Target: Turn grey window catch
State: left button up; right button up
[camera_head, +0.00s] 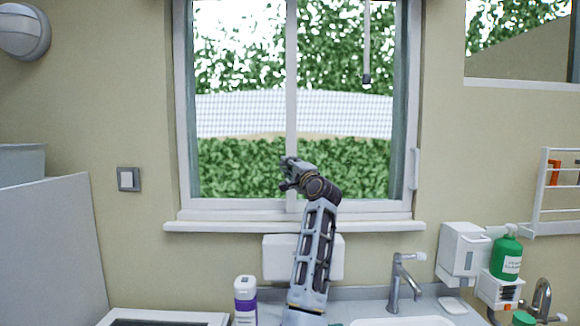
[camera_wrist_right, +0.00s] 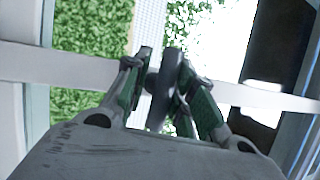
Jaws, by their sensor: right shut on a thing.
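The grey window catch (camera_wrist_right: 164,88) shows in the right wrist view as a short dark grey bar between my fingers, in front of the pale window bar. My right gripper (camera_wrist_right: 166,78) is shut on it, with one finger on each side. In the head view my right gripper (camera_head: 285,172) is at the window's centre upright, low on the panes, with the arm rising from below. There the gripper hides the catch. My left gripper is not in view.
The window (camera_head: 291,100) has a sill (camera_head: 230,226) below the gripper. A white box (camera_head: 275,258) is behind my forearm. A purple-and-white bottle (camera_head: 245,302), a tap (camera_head: 398,282), a dispenser (camera_head: 460,252) and a green bottle (camera_head: 507,255) stand or hang around the sink.

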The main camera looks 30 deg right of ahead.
jog(key=shift+s+r+n+p, duration=0.2)
jog(key=shift+r+n+p, duration=0.2)
jog(key=shift+r, duration=0.25)
jog(key=o, duration=0.6)
jog(key=shift+o, duration=1.1)
jog(key=shift+w+f, duration=0.1)
jog(key=shift+f, duration=0.2)
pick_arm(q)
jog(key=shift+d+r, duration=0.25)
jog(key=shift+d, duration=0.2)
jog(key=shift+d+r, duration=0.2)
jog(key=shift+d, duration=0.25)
pick_arm(e)
jog(key=shift+f, duration=0.1)
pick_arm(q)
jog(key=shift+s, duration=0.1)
